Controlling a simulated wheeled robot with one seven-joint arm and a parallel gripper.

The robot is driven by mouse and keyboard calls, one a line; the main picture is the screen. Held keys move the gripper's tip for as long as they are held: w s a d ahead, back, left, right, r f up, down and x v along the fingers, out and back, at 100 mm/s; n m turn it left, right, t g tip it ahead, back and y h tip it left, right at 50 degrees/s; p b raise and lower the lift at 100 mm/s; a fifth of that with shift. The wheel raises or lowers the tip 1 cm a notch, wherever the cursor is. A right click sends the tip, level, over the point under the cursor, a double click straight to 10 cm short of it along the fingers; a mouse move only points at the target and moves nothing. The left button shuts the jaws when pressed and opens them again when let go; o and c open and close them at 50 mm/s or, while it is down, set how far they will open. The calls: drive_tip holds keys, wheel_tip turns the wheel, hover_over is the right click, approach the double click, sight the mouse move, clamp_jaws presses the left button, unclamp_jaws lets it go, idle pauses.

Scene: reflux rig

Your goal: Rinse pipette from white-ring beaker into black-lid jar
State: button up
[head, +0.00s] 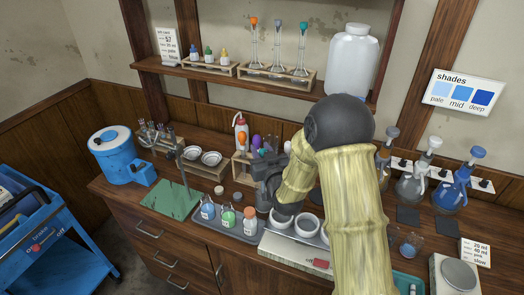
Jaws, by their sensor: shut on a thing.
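My gripper (266,178) is low over the middle of the bench, just behind the tray of small bottles. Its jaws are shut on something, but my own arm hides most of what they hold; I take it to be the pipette. Pipettes with orange and purple bulbs (256,142) stand upright just behind the gripper. A dark, round vessel (263,201) is below the gripper; I cannot tell whether it is the black-lid jar. I cannot make out a white-ring beaker. A small glass beaker with blue liquid (408,246) stands right of my arm.
A grey tray (222,231) holds several small labelled bottles. A white unit with round wells (293,251) stands front centre. Flasks (411,186) stand at the right, a scale (459,275) at the front right. A blue drum (109,152) and green mat (168,201) are left.

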drive_tip(key=shift+w+d, duration=0.1)
wheel_tip(320, 180, up, 9)
drive_tip(key=p, duration=0.4)
idle(0.6)
drive_tip(key=shift+f, duration=0.1)
